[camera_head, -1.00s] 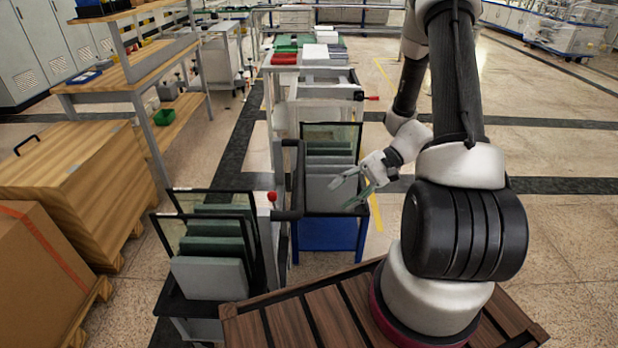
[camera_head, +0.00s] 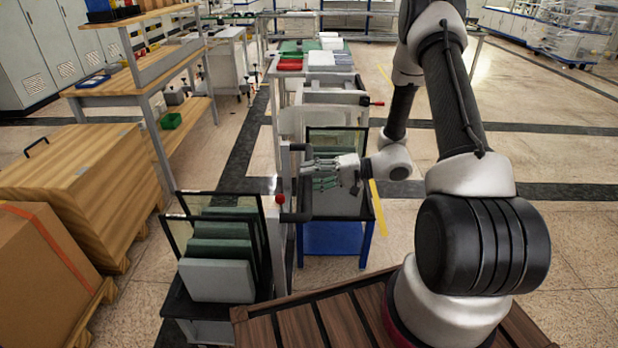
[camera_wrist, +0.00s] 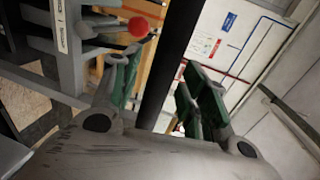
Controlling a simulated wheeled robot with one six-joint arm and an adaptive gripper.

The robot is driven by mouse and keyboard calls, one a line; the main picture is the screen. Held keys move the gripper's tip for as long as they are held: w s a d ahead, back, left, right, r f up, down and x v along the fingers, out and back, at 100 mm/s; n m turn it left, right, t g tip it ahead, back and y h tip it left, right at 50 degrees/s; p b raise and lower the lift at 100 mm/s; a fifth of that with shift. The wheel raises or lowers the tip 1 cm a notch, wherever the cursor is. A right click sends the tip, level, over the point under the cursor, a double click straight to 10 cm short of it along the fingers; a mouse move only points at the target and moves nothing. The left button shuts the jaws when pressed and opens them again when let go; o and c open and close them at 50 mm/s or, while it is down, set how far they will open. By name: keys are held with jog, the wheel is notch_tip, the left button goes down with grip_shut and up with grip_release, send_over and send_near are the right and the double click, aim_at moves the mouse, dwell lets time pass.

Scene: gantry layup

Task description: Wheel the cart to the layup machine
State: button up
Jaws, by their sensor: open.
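A cart with a blue lower frame (camera_head: 335,240) stands at the middle, with grey and green panels in its black-edged top, partly hidden behind my gripper. A second cart (camera_head: 180,303) with a black tray and upright green and grey panels stands at the near left. A black handle bar (camera_head: 300,188) stands between the two carts; I cannot tell which it belongs to. My gripper (camera_head: 316,173) is open just right of this bar, pointing left. In the wrist view a dark bar (camera_wrist: 168,62) passes between the spread green-padded fingers; contact is unclear. I cannot tell which equipment is the layup machine.
A red knob (camera_head: 280,199) sits close beside the bar and also shows in the wrist view (camera_wrist: 138,27). A wooden crate (camera_head: 85,190) and a cardboard box (camera_head: 45,265) block the left. A workbench (camera_head: 140,80) stands behind them. Floor at the right is open.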

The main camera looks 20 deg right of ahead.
jog(key=shift+w+a, duration=0.15)
jog(key=shift+a, duration=0.25)
grip_shut()
jog(key=shift+d, duration=0.15)
